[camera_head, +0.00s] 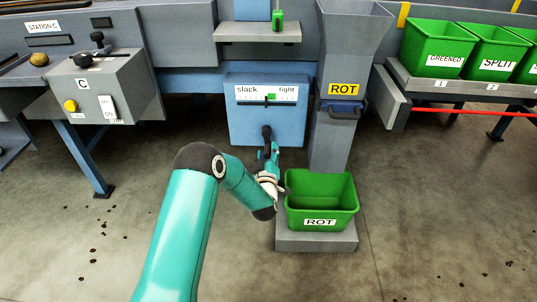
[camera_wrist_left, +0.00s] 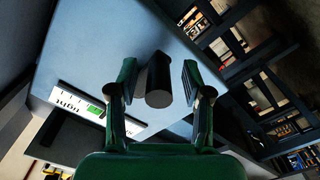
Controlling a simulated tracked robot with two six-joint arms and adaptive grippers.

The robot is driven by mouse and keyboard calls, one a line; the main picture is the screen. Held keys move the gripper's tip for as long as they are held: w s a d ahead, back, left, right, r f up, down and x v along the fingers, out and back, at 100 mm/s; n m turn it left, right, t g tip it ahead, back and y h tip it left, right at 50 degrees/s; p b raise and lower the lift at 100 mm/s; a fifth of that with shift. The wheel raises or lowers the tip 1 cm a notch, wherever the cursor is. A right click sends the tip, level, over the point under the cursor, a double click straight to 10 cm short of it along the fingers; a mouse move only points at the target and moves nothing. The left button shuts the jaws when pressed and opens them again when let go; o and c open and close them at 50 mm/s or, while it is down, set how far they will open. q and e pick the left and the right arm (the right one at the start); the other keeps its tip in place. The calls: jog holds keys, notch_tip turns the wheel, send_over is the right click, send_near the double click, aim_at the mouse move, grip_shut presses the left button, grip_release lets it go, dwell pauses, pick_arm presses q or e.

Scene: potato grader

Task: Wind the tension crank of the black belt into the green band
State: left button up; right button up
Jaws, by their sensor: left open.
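A small green band (camera_head: 271,97) sits near the scale's middle; the pointer's exact place is too small to tell. The black crank (camera_head: 267,131) sticks out below the scale. My left gripper (camera_head: 269,150) is at the crank, its fingers partly hidden by my wrist. In the left wrist view the open fingers (camera_wrist_left: 158,72) stand on either side of the black crank handle (camera_wrist_left: 159,84), with gaps visible. The green band also shows there (camera_wrist_left: 95,110). My right gripper is out of view.
A grey ROT chute (camera_head: 345,75) stands right of the box, above a green ROT bin (camera_head: 320,218) close to my left wrist. A shelf (camera_head: 257,32) juts out above the scale. Control box C (camera_head: 104,85) is at left. Open floor lies in front.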

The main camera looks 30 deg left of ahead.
pick_arm(q)
jog(key=shift+w+a, duration=0.15)
jog(key=shift+w, duration=0.1)
grip_shut()
jog(key=shift+a+m, duration=0.1)
jog(key=shift+m, duration=0.2)
